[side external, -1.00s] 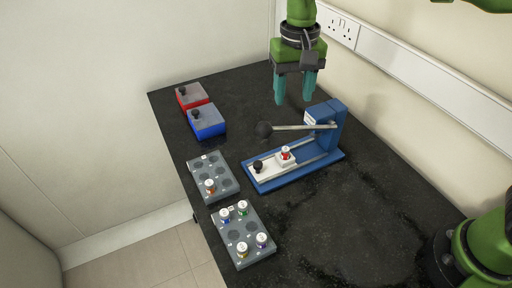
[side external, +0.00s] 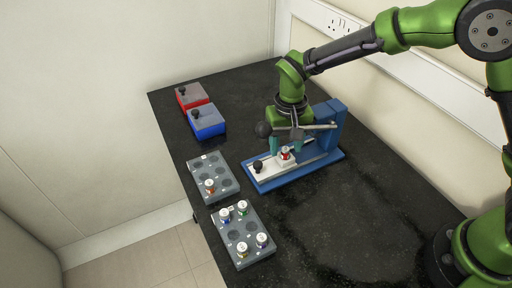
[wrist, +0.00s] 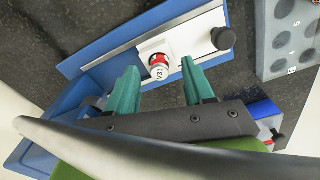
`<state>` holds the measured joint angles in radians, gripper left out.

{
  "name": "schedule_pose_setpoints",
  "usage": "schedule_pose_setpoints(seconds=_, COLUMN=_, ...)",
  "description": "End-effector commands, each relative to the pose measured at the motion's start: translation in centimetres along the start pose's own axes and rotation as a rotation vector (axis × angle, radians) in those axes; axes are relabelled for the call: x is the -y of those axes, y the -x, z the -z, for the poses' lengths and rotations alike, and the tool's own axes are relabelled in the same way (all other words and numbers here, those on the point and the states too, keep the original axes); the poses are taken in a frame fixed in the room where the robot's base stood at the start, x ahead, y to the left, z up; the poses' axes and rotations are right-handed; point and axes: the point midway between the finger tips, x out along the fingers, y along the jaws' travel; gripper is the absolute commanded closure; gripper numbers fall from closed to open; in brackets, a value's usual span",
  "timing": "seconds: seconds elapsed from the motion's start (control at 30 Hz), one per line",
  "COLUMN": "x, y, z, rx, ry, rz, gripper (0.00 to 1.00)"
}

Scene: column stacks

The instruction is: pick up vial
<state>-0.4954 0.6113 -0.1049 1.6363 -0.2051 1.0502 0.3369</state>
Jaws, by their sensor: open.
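A white-capped vial with a red band (side external: 285,153) stands in the white sliding carriage (side external: 266,170) of the blue press (side external: 333,125). It also shows in the wrist view (wrist: 160,64), its cap marked "V31". My gripper (side external: 286,146) is low over the carriage, its teal fingers pointing down on either side of this vial. In the wrist view my gripper (wrist: 162,76) is open, with a gap between the fingers and the vial just beyond the tips. Nothing is held. The task does not say which vial is meant.
A grey rack (side external: 224,168) holds one orange-banded vial (side external: 210,186). A nearer grey rack (side external: 260,225) holds several vials. The press lever's black knob (side external: 264,129) is close beside my gripper. Blue (side external: 207,121) and red (side external: 193,97) boxes stand at the back left. The table's right side is clear.

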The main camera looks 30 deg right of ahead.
Motion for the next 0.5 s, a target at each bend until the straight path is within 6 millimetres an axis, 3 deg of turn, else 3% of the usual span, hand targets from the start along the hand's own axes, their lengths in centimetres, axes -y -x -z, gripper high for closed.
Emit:
schedule_pose_setpoints(seconds=0.1, x=-0.02, y=-0.89, z=0.0, rx=0.0, ry=-0.001, rz=0.0, gripper=0.48)
schedule_pose_setpoints(seconds=0.33, x=-0.01, y=-0.94, z=0.01, rx=-0.001, ry=-0.001, rz=0.0, gripper=0.48)
schedule_pose_setpoints(seconds=0.5, x=-0.01, y=-0.92, z=0.02, rx=-0.001, ry=-0.001, rz=0.001, gripper=0.74)
